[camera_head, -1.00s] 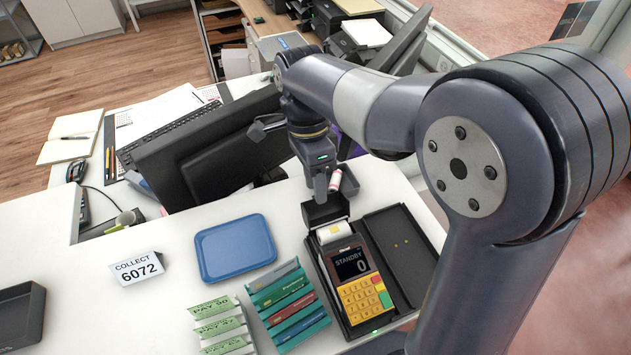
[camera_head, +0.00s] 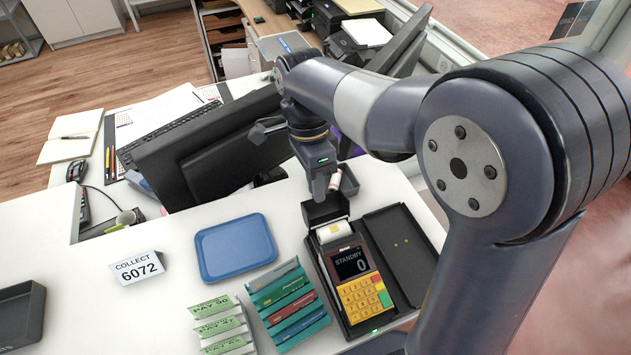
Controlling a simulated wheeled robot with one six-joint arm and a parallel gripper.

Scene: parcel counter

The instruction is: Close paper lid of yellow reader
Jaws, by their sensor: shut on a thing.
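The yellow reader (camera_head: 360,293) sits in a dark tray at the counter's right side, with a yellow keypad and a screen reading "STANDBY 0". Its dark paper lid (camera_head: 325,210) stands raised at the far end. A white paper roll (camera_head: 334,232) shows in the open bay in front of the lid. My gripper (camera_head: 322,196) points down right at the lid's top edge, its jaws shut. The fingertips are small and partly hidden, so their exact hold on the lid is hard to see.
A dark open case half (camera_head: 401,250) lies right of the reader. Card racks (camera_head: 288,305) and a blue tray (camera_head: 235,248) are to its left. A monitor (camera_head: 210,150) stands close behind on the left.

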